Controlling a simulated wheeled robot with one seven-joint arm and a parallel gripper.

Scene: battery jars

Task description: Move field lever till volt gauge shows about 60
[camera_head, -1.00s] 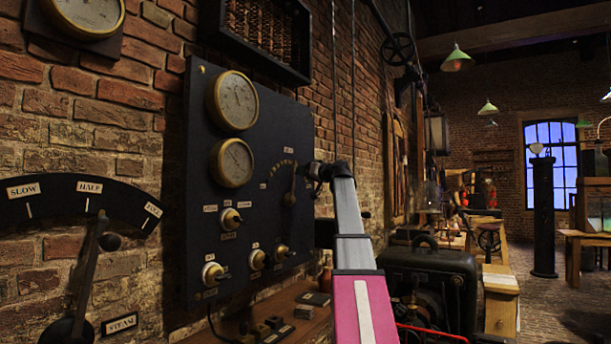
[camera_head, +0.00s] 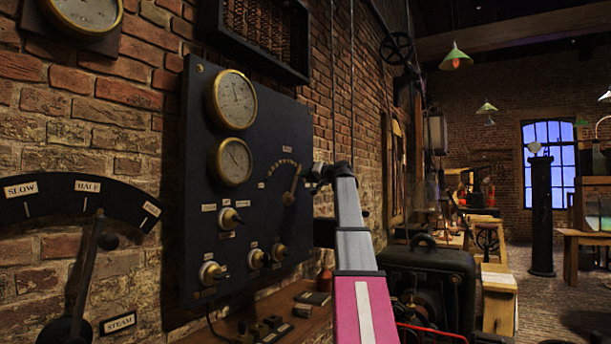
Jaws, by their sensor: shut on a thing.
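The field lever (camera_head: 292,186) is a slim brass-coloured arm on the dark switch panel (camera_head: 270,130), below a curved row of brass studs. It leans a little right of upright. My gripper (camera_head: 305,174) is shut on the lever near its top; the black fingers hide part of the grip. Two round brass-rimmed gauges sit on the panel's left, an upper gauge (camera_head: 233,99) and a lower gauge (camera_head: 231,161). Their lettering is too small to tell which is the volt gauge or what it reads.
Several brass-and-black switches (camera_head: 230,217) stick out of the panel below the gauges. A wooden shelf (camera_head: 300,325) with small items lies under it. A steam lever (camera_head: 84,270) stands at the left and a dark machine (camera_head: 428,280) at the right.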

